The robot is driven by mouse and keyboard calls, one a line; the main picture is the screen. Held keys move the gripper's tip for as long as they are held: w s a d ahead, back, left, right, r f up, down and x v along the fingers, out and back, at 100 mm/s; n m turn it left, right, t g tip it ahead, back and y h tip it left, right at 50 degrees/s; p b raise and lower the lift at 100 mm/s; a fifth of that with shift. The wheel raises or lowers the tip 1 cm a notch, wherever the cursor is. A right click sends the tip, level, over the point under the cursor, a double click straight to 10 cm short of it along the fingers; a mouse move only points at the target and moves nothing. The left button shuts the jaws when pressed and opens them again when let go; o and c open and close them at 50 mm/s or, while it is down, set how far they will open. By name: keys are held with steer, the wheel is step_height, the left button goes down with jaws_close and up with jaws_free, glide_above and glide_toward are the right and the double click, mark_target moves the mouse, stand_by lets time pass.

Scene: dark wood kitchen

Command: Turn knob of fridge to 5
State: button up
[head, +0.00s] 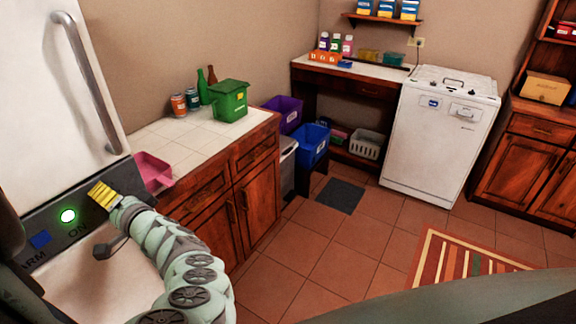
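The fridge (35,85) stands at the left edge, with a white upper door and a long grey handle (88,82). No knob or number shows clearly; my gripper covers that part. Its finger opening cannot be made out.
A tiled counter (178,140) with a pink bin (153,172), cans, bottles and a green bin (229,99) is right of the fridge. A white appliance (438,135) stands farther back. The tiled floor (345,250) between is mostly clear, with a striped rug (455,262).

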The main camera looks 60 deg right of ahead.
steer(key=o, duration=0.3)
steer(key=shift+o, duration=0.2)
steer(key=s, duration=1.2)
steer(key=shift+d, duration=0.2)
